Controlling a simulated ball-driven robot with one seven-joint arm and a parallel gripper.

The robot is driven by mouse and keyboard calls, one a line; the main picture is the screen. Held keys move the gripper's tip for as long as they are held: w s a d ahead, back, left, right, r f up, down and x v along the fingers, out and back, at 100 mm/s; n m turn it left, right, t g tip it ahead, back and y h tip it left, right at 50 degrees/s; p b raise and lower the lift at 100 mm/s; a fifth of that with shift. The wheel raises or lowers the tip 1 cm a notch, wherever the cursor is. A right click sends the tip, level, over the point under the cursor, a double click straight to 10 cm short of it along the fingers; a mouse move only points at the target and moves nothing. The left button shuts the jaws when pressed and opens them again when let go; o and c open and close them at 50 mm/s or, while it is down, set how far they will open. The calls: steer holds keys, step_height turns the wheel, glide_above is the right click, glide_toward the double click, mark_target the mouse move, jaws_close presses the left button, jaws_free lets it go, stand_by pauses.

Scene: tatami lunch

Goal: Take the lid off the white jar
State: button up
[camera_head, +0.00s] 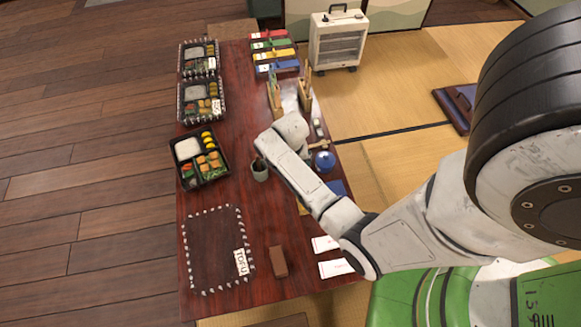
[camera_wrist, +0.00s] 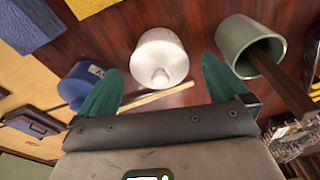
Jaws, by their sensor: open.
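The white jar (camera_wrist: 158,48) shows in the wrist view with a round knob, which looks like the lid's, facing me. Where lid and jar part cannot be made out. My gripper (camera_wrist: 158,85) is open, its two green fingers apart on either side of the jar's near end in the picture. I see no finger touching it; the exact gap is unclear. In the head view my arm hides the white jar and my fingers.
A grey-green cup (camera_wrist: 232,40) holding a dark stick stands close to the right finger. A blue jar (camera_wrist: 80,82) is by the left finger, with a pale wooden stick (camera_wrist: 155,97) nearby. Bento boxes (camera_head: 200,158) line the table's left side; a brown block (camera_head: 278,262) lies at the front.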

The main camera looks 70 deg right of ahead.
steer(key=c, duration=1.1)
steer(key=shift+r, duration=0.15)
